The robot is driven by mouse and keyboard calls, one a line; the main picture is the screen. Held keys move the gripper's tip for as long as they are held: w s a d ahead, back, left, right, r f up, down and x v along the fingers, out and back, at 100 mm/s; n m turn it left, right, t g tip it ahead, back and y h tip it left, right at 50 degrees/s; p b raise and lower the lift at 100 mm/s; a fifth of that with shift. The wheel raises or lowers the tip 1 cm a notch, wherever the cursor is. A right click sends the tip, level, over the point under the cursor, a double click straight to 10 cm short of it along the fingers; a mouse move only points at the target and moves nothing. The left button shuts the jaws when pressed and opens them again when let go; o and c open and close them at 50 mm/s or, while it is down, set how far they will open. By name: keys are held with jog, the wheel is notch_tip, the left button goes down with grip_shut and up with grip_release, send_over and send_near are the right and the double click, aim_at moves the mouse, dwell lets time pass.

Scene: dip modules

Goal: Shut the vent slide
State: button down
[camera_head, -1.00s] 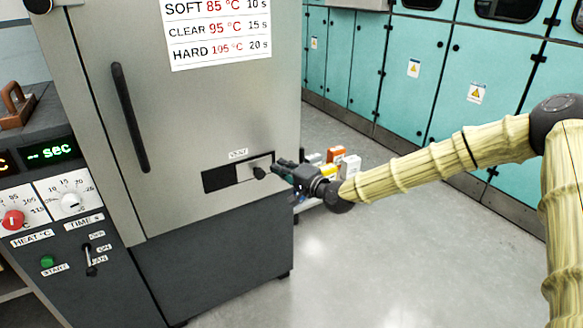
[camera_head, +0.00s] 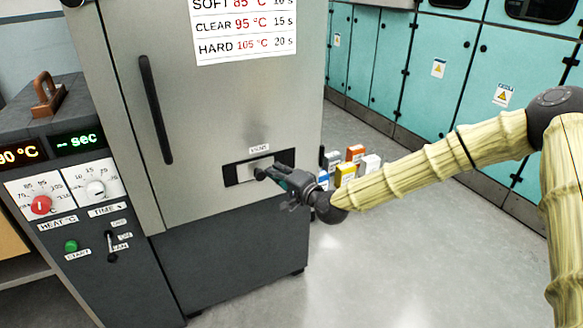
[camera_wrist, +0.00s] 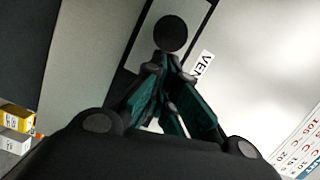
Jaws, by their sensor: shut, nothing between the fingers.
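The vent slide is a light metal plate (camera_head: 246,174) in a dark slot on the front of the grey cabinet, under a small "VENT" label (camera_head: 259,148). Dark opening shows at the slot's left end and to the right of the plate. A round black knob (camera_head: 260,173) stands out from the plate. It also shows in the wrist view (camera_wrist: 171,34). My gripper (camera_head: 275,175) is shut and empty, its fingertips at the right side of the knob. In the wrist view the fingertips (camera_wrist: 172,66) are close to the knob; I cannot tell whether they touch it.
The cabinet door has a long black handle (camera_head: 155,110). A control panel with a red knob (camera_head: 41,205) stands at the left. Several small coloured boxes (camera_head: 345,172) are beyond my gripper. The floor at the right is clear.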

aim_at(263, 173)
jog(key=shift+s+a, duration=0.4)
jog(key=shift+a, duration=0.4)
jog(key=shift+s+a, duration=0.35)
jog(key=shift+a, duration=0.5)
